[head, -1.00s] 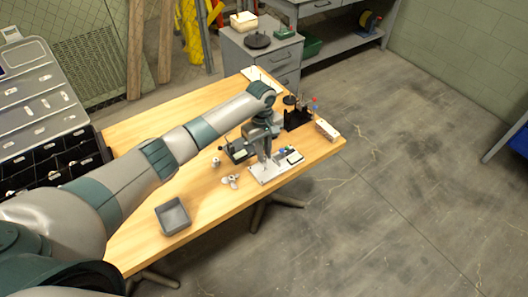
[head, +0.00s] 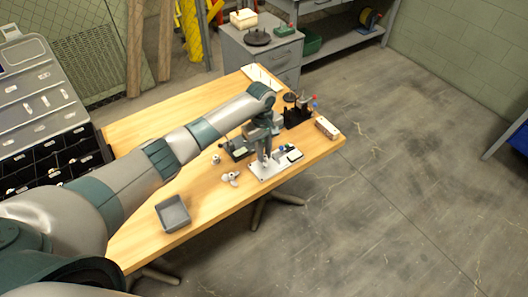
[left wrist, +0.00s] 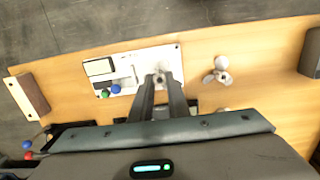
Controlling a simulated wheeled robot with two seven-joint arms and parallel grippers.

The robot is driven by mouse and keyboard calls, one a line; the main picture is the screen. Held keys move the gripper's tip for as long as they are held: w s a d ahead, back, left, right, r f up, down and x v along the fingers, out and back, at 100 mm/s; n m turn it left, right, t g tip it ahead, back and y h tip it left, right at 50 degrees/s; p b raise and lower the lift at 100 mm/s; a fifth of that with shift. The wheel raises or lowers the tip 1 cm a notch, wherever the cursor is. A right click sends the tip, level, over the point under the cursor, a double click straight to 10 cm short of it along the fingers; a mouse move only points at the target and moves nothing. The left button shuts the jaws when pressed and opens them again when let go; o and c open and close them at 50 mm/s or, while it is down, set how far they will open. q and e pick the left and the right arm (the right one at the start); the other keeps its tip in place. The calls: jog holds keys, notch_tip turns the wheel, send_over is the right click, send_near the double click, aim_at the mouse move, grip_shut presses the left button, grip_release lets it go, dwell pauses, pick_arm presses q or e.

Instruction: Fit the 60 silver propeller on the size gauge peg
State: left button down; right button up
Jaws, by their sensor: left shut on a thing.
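The white size gauge plate (head: 262,173) lies near the table's front edge. It also shows in the left wrist view (left wrist: 139,91), with a pale display and green and blue knobs. My left gripper (head: 266,160) points down over the plate's left part. In the left wrist view, its fingers (left wrist: 160,82) are shut on a small silver piece (left wrist: 159,77), mostly hidden between the tips. I cannot tell whether it sits on the peg. A silver three-bladed propeller (head: 230,178) lies on the table left of the plate, apart from the gripper. It also shows in the left wrist view (left wrist: 217,72). My right gripper is out of view.
A grey tray (head: 173,214) stands at the table's near left. A small box (head: 327,129) sits at the right edge. A black rack (head: 297,117) and a dark device (head: 238,150) stand near the gripper. The tabletop between the tray and propeller is clear.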

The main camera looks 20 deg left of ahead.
pick_arm(q)
jog(key=shift+f, duration=1.35)
dwell(0.4)
jog(key=shift+f, duration=0.4)
dwell(0.5)
jog(key=c, duration=1.6)
grip_release()
jog(key=shift+r, duration=0.15)
jog(key=r+b, duration=0.1)
jog(key=r, duration=0.4)
jog(key=r+b, duration=0.1)
jog(key=r, duration=0.5)
jog(key=a+r+b, duration=0.1)
jog(key=r, duration=0.5)
jog(key=shift+w, duration=0.4)
jog(key=shift+r, duration=0.15)
